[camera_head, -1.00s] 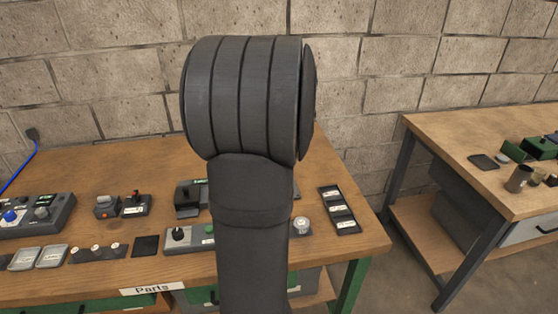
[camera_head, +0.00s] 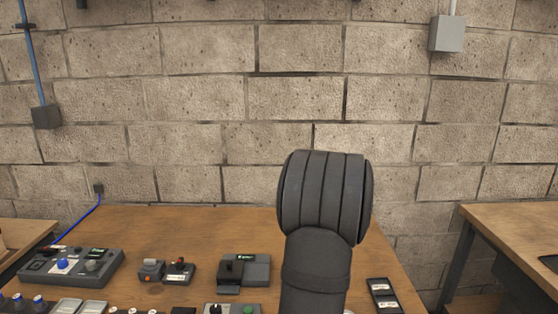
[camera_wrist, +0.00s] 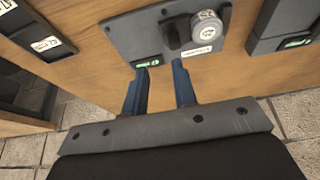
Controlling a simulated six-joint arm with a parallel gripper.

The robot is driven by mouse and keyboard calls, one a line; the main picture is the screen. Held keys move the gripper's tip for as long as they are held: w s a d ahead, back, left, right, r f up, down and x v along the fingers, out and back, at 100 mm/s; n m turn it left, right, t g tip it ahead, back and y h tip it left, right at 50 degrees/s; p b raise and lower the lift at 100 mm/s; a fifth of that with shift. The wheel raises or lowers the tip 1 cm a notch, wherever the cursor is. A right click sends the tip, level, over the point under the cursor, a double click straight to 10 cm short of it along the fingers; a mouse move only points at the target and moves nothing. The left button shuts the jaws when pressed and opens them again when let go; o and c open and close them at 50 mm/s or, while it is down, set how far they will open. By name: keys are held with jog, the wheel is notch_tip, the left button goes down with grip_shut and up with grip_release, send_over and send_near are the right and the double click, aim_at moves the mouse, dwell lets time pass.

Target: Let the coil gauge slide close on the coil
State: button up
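A grey device (camera_head: 258,270) with a black upright block and a green display sits on the bench in the head view; I take it for the coil gauge. In the wrist view, a grey plate (camera_wrist: 122,30) lies ahead of my gripper (camera_wrist: 161,74). It carries a black post (camera_wrist: 175,34), a round silver part (camera_wrist: 207,25) and a green display; whether this is the same device and the silver part is the coil, I cannot be sure. My gripper is open, its two blue-grey fingers apart with nothing visible between them. The gripper is not visible in the head view.
Another dark device (camera_wrist: 290,25) with a green display stands at the right of the wrist view. A black label tray (camera_head: 383,296) lies near the bench's right side. Button boxes (camera_head: 178,272) and a console (camera_head: 70,266) stand left. A block wall rises behind.

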jog(key=shift+x, duration=2.35)
jog(key=shift+r, duration=0.1)
grip_shut()
jog(key=shift+w+a+n, duration=0.1)
jog(key=shift+a+n, duration=0.25)
jog(key=shift+n, duration=0.15)
jog(key=a+n+g+h, duration=0.1)
jog(key=a+n, duration=0.1)
jog(key=n, duration=0.1)
jog(key=a+n+g+h, duration=0.1)
jog(key=a+n, duration=0.1)
jog(key=n, duration=0.1)
jog(key=a+n+g+h, duration=0.1)
jog(key=a+n, duration=0.2)
jog(key=shift+w+g+h, duration=0.1)
jog(key=shift+g+h, duration=0.2)
jog(key=shift+g, duration=0.1)
jog(key=w+a+r+n+h, duration=0.1)
jog(key=a+r+n+h, duration=0.45)
jog(key=n, duration=0.25)
jog(key=shift+g, duration=0.3)
jog(key=x, duration=1)
jog(key=shift+a+f, duration=0.1)
jog(key=shift+f, duration=0.2)
